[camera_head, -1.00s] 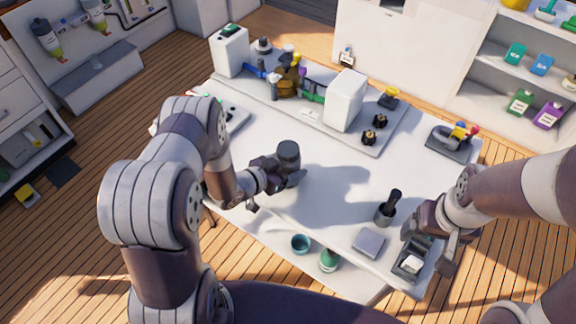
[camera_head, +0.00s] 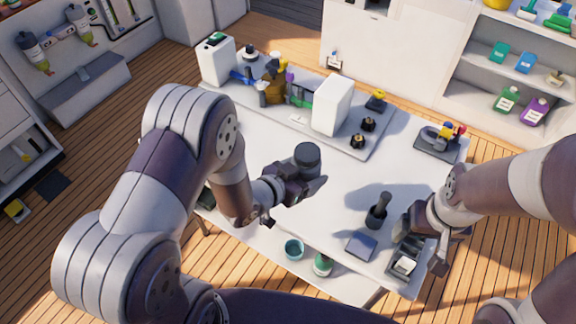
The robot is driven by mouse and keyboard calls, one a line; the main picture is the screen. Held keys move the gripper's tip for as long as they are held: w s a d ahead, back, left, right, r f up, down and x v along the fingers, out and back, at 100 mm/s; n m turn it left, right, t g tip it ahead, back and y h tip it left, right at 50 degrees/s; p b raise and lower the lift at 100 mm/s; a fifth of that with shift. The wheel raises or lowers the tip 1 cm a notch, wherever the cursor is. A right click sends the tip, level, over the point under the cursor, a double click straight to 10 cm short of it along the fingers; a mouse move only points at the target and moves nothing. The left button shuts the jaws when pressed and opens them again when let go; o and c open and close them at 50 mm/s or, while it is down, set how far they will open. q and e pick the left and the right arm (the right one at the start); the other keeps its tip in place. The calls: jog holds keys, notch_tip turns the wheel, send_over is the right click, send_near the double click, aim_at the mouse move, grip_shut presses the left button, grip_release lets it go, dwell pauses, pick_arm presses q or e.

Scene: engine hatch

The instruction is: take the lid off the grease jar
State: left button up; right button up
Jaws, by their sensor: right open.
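The grease jar (camera_head: 307,170) is a dark grey cylinder in the middle of the view, with its round lid (camera_head: 306,155) on top. My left gripper (camera_head: 300,187) is around the jar's body and appears shut on it, holding it near upright above the white table; the fingers are partly hidden. My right gripper (camera_head: 424,248) is open and empty at the table's right front, just above a small dark tray. It is well apart from the jar and lid.
A dark cup with a brush (camera_head: 377,213) and a blue-grey square pad (camera_head: 361,247) stand left of my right gripper. The small dark tray (camera_head: 404,264) is at the front edge. An engine board (camera_head: 376,140) fills the table's back. The table's middle is clear.

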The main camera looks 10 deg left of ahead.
pick_arm(q)
jog(key=shift+s+d+r, duration=0.35)
jog(key=shift+d, duration=0.15)
jog(key=shift+s+d+r, duration=0.3)
jog(key=shift+d+r, duration=0.05)
jog(key=shift+d, duration=0.15)
jog(key=o, duration=0.6)
jog(key=shift+c, duration=0.2)
jog(key=c, duration=0.8)
